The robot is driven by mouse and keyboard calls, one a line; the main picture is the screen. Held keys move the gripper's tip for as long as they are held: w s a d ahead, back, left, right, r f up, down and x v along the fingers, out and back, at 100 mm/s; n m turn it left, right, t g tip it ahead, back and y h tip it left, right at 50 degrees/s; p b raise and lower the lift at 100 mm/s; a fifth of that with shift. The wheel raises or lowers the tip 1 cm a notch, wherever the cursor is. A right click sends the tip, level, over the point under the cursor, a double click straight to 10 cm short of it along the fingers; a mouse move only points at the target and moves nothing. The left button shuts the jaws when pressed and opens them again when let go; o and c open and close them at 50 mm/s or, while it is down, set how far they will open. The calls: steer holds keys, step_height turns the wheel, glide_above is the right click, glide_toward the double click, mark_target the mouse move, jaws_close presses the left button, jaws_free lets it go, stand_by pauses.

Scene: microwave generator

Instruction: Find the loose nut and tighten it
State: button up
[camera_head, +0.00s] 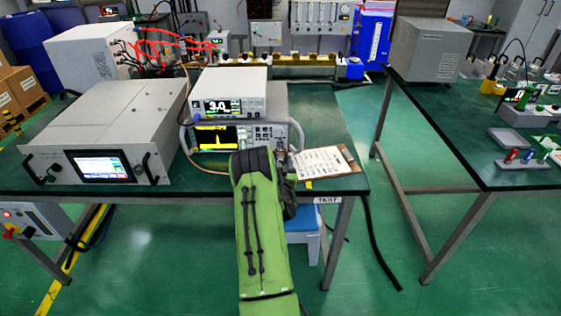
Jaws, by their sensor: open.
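My green arm reaches up from the bottom centre to the front edge of the left bench (190,188). My gripper (282,157) is at its far end, small and partly hidden by the arm, in front of the lower instrument with a yellow trace on its screen (218,138). The jaws look open and hold nothing that I can see. No nut can be made out at this size. A white box (85,55) with red cables and fittings on its right side stands at the back left. A large grey generator unit (95,112) with a lit screen sits at the left.
A white instrument reading 3.0 (255,88) sits on the lower instrument. A clipboard (335,158) lies right of my gripper. A brass-coloured manifold (290,60) runs along the back. The right bench (460,135) holds a grey box (430,50) and small trays. Green floor lies between the benches.

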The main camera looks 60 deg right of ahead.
jaws_close()
steer(key=m+b, duration=0.2)
steer(key=shift+f+m, duration=0.2)
steer(key=shift+m, duration=0.1)
steer(key=shift+r+m, duration=0.15)
steer(key=shift+m, duration=0.15)
jaws_free()
steer(key=shift+s, duration=0.1)
